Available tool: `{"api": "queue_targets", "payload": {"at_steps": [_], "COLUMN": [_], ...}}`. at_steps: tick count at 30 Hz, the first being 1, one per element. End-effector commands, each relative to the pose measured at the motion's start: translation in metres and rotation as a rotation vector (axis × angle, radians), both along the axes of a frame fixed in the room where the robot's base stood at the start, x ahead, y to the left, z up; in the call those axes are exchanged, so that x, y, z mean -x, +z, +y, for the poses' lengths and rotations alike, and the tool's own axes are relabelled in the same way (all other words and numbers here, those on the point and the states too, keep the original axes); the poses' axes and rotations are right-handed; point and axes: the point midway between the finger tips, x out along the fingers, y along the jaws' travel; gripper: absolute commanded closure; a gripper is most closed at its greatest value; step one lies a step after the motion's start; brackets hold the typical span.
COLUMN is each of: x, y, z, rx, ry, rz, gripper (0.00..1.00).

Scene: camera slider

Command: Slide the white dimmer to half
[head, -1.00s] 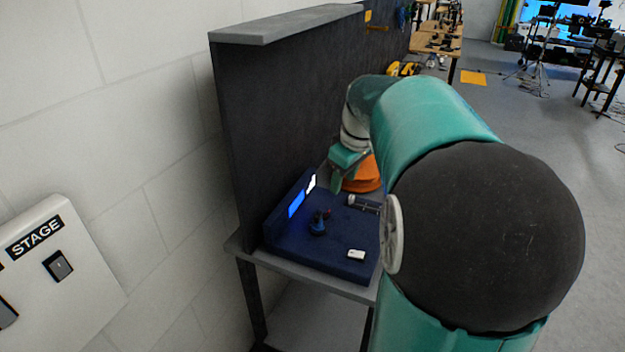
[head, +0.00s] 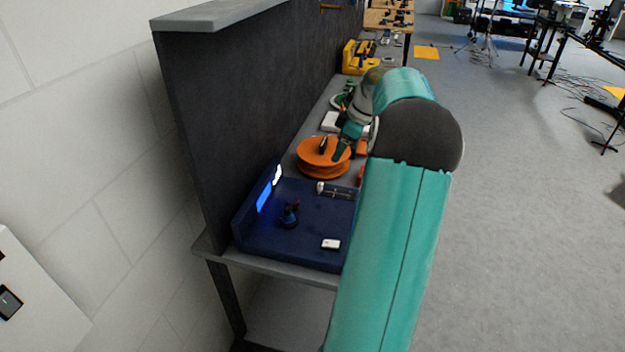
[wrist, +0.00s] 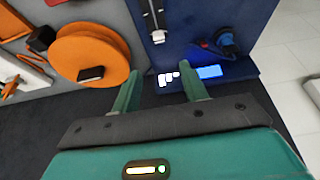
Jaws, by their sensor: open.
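The white dimmer knob (head: 320,187) sits at the left end of its short slider track (head: 338,191) on the dark blue console (head: 300,250). In the wrist view the knob (wrist: 158,37) is at the near end of the track (wrist: 152,10), which runs out of the top of the picture. My gripper (wrist: 162,88) is open and empty, its two teal fingers apart, with the knob ahead of the gap between them.
The console also carries a lit blue screen (head: 264,197), a dark blue joystick-like part (head: 289,215) and a white switch (head: 331,243). An orange spool (head: 318,158) lies just behind it. A dark upright panel (head: 215,130) borders the bench at left. Open floor is at right.

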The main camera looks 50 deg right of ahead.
Motion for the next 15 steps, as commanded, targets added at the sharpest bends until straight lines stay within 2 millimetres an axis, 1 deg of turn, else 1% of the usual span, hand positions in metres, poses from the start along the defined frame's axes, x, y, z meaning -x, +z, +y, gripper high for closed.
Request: {"api": "queue_targets", "payload": {"at_steps": [2,5,8,15], "x": [0.002,-0.001,-0.007,-0.026], "y": [-0.005,-0.017,-0.033,-0.077], "z": [-0.001,0.001,0.004,0.012], "rx": [-0.003,-0.005,-0.005,-0.005], "ry": [-0.004,-0.004,-0.005,-0.004], "rz": [0.001,0.002,0.003,0.003], "gripper": [0.56,0.56,0.56,0.56]}}
